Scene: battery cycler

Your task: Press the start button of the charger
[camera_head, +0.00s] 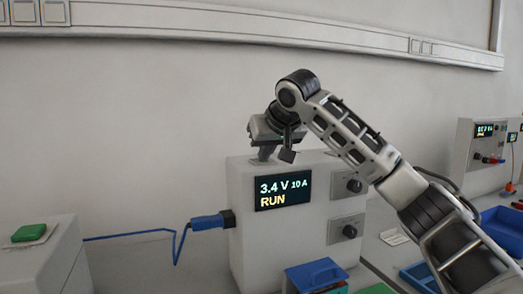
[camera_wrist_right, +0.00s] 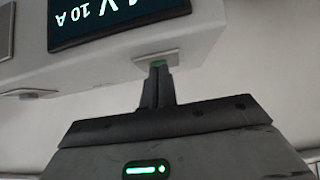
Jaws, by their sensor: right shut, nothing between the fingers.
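The charger (camera_head: 245,253) is a pale box in the middle of the head view. Its display (camera_head: 284,190) reads 3.4 V, 10 A and RUN; part of the display also shows upside down in the right wrist view (camera_wrist_right: 105,18). My right gripper (camera_head: 264,156) points down at the top of the charger, near its left end. In the right wrist view its shut fingers (camera_wrist_right: 157,78) are at the green start button (camera_wrist_right: 158,64) on a small grey plate, seeming to touch it. The fingers mostly hide the button. They hold nothing. My left gripper is out of view.
A blue plug (camera_head: 210,222) with a blue cable enters the charger's left side. Two dark knobs (camera_head: 352,186) are at its right. A pale box with a green block (camera_head: 28,232) stands left. Blue bins (camera_head: 318,274) are in front; another instrument (camera_head: 465,150) stands far right.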

